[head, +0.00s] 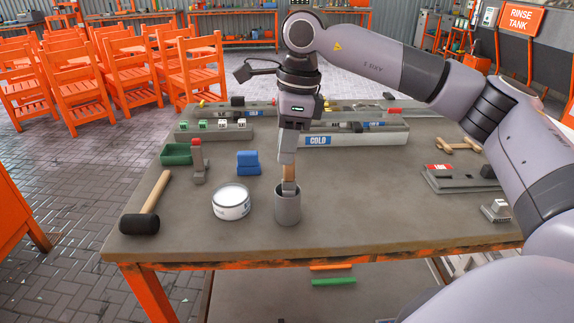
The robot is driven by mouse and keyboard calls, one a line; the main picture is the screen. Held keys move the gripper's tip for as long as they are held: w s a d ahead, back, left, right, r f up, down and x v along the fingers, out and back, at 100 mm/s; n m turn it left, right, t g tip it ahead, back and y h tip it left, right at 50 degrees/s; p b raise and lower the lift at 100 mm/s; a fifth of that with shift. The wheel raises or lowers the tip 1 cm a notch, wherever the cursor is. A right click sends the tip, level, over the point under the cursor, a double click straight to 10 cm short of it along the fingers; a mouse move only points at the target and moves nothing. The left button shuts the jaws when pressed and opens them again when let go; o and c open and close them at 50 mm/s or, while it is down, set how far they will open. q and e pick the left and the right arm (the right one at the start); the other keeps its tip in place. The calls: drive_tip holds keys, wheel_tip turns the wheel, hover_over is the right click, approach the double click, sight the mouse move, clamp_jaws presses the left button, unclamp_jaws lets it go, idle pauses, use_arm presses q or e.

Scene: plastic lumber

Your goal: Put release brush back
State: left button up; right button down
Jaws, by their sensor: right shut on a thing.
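The release brush (289,173) shows as a short length of tan handle between my right gripper and a grey cylindrical cup (287,207). My right gripper (288,158) points straight down above the cup and is shut on the brush handle. The brush is upright and its lower end is hidden inside the cup. I cannot tell whether it touches the bottom. The cup stands on the table (350,215) near its front edge. My left gripper is not in view.
Table right of the cup is clear up to a grey plate (460,180).

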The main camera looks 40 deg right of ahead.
sight(284, 180)
drive_tip(key=shift+f, duration=2.1)
drive_tip(key=shift+f, duration=0.15)
drive_tip(key=c, duration=1)
unclamp_jaws()
drive_tip(key=shift+r, duration=0.3)
drive_tip(key=r, duration=0.4)
drive_tip(key=d+r, duration=0.1)
drive_tip(key=r, duration=0.2)
drive_tip(key=s+r, duration=0.1)
drive_tip(key=r, duration=0.3)
drive_tip(key=shift+d+r, duration=0.25)
drive_tip(key=shift+r, duration=0.05)
